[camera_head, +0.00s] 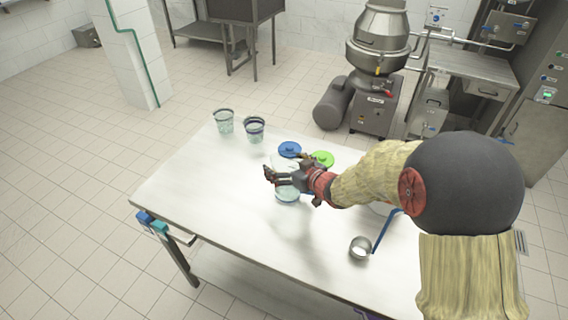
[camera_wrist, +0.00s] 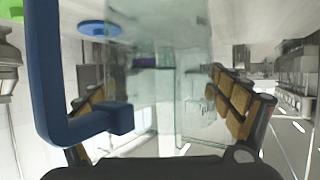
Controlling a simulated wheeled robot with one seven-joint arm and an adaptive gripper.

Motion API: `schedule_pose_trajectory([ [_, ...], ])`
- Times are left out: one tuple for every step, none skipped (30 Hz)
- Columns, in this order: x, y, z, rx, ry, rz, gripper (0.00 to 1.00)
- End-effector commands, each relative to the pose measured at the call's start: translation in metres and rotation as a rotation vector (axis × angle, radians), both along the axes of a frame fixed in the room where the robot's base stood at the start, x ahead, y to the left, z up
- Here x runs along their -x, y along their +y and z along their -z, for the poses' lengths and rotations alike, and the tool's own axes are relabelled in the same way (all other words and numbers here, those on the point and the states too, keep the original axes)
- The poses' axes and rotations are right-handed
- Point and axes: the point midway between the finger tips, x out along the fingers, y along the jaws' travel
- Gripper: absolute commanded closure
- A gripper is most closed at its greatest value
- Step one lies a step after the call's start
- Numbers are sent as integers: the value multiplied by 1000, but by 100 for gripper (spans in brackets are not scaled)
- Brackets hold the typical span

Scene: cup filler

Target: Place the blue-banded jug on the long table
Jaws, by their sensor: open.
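A clear glass jug (camera_head: 287,196) stands at my gripper (camera_head: 272,176), partly hidden behind the fingers and wrist. In the wrist view, clear glass (camera_wrist: 170,55) fills the space between the two fingers, which are apart on either side of it. A thick blue angled bar (camera_wrist: 45,90) crosses the left of that view close to the camera; I cannot tell if it is part of the jug. The long table (camera_head: 215,185) is white and lies under my arm. Whether the jug touches it is hidden.
Two banded glass vessels, one (camera_head: 224,122) at the far left corner and one (camera_head: 254,132) beside it, stand on the table. A blue lid (camera_head: 289,149) and green lid (camera_head: 323,158) lie behind my gripper. A metal ladle (camera_head: 360,248) lies front right. The table's left front is clear.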

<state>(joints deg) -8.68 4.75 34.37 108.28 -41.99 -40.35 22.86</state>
Motion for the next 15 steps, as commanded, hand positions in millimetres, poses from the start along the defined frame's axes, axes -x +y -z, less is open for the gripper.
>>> schedule_pose_trajectory([
  [0,0,0,0,0,0,3],
  [0,0,0,0,0,0,3],
  [0,0,0,0,0,0,3],
  [0,0,0,0,0,0,3],
  [0,0,0,0,0,0,3],
  [0,0,0,0,0,0,3],
  [0,0,0,0,0,0,3],
  [0,0,0,0,0,0,3],
  [0,0,0,0,0,0,3],
  [0,0,0,0,0,0,3],
  [0,0,-1,0,0,0,3],
  [0,0,-3,-1,-1,0,3],
  [0,0,-5,-1,-1,0,3],
  [2,-2,-6,0,0,1,3],
  [5,-4,-7,0,0,1,3],
])
